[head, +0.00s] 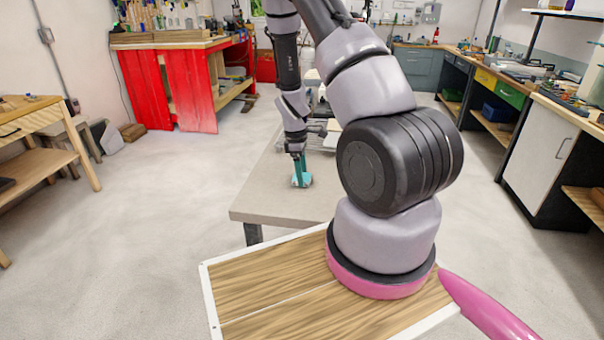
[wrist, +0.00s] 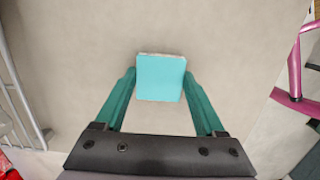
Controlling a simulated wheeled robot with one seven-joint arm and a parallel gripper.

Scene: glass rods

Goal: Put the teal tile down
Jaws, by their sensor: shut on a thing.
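The teal tile (wrist: 161,78) is a flat square with a pale edge along its far side. My gripper (wrist: 160,82) is shut on it, with one dark green finger at each side of the tile. In the head view my gripper (head: 301,179) points down over the near part of the grey table (head: 262,203). The tile is small there and blends with the fingers. I cannot tell whether it touches the table top.
A metal wire rack (wrist: 22,112) lies at the left edge of the wrist view. In the head view my arm hides much of the table's right side. The table top around the tile is bare.

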